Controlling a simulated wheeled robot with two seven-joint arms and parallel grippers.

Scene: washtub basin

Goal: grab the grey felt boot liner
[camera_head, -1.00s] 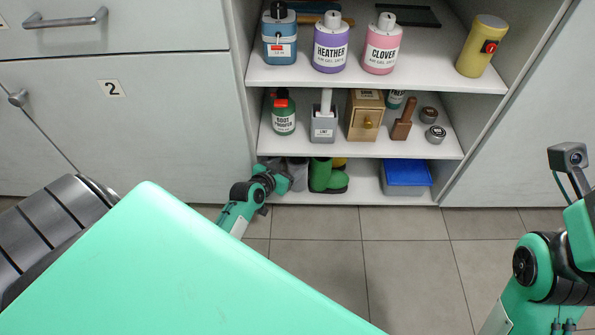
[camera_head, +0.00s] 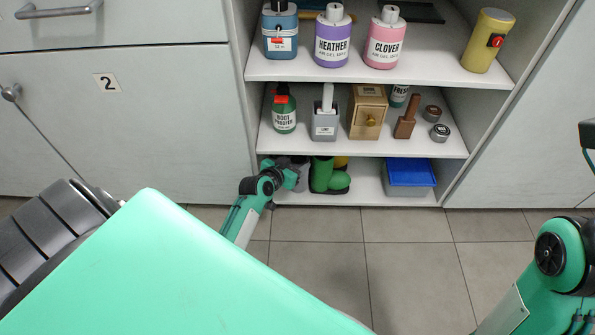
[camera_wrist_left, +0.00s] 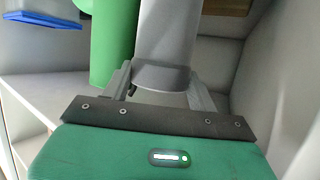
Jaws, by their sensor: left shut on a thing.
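The grey felt boot liner (camera_head: 302,180) stands on the bottom shelf at its left, just left of a green boot (camera_head: 322,178). In the left wrist view the liner (camera_wrist_left: 165,42) is a smooth grey tube between my two fingers. My left gripper (camera_head: 293,176) reaches into the bottom shelf from the front left. In the left wrist view the gripper (camera_wrist_left: 160,88) is shut on the liner, one finger on each side. The gripper partly hides the liner in the head view. My right arm shows at the right edge; its gripper is out of view.
The green boot (camera_wrist_left: 112,40) is close beside the liner. A blue-lidded box (camera_head: 409,173) sits at the right of the bottom shelf. The middle shelf (camera_head: 350,150) above holds bottles, a wooden box and tins. The tiled floor in front is clear.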

